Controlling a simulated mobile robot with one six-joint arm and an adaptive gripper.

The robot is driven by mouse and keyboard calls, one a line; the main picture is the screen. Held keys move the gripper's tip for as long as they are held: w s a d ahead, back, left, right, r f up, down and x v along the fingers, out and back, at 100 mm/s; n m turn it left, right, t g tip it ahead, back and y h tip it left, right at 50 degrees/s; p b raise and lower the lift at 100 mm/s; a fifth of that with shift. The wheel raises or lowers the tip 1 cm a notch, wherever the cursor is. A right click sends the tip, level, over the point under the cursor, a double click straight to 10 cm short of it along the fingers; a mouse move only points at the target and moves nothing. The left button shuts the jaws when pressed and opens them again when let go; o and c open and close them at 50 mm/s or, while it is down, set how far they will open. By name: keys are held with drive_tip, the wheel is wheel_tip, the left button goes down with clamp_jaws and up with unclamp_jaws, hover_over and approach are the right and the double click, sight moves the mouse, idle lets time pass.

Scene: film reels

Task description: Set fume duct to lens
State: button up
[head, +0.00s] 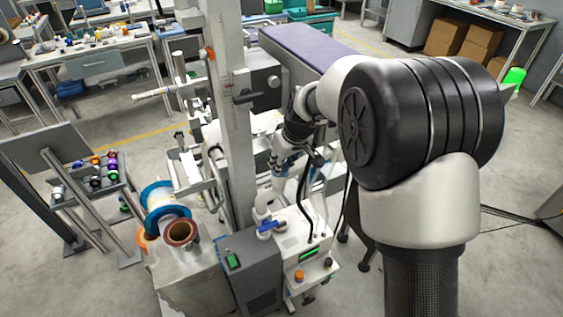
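My gripper (298,160) is small and dark at the tube's upper part. I cannot tell whether its fingers touch the tube or are closed. I cannot make out the lens with certainty; a grey housing with a dark round part (273,82) sits just right of the tall column (228,130).
Film reels (181,234) stand on a pale block at lower left. A dark grey box (250,270) with a green switch stands left of the white unit. A rack of coloured rolls (97,170) is further left. Workbenches (95,60) line the back. Open floor lies at left.

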drive_tip(key=shift+o, duration=1.1)
drive_tip(key=shift+f, duration=0.15)
drive_tip(key=shift+r, duration=0.45)
drive_tip(key=v, duration=1.1)
drive_tip(key=shift+s, duration=0.15)
drive_tip(key=shift+d+r, duration=0.1)
drive_tip(key=shift+c, duration=0.2)
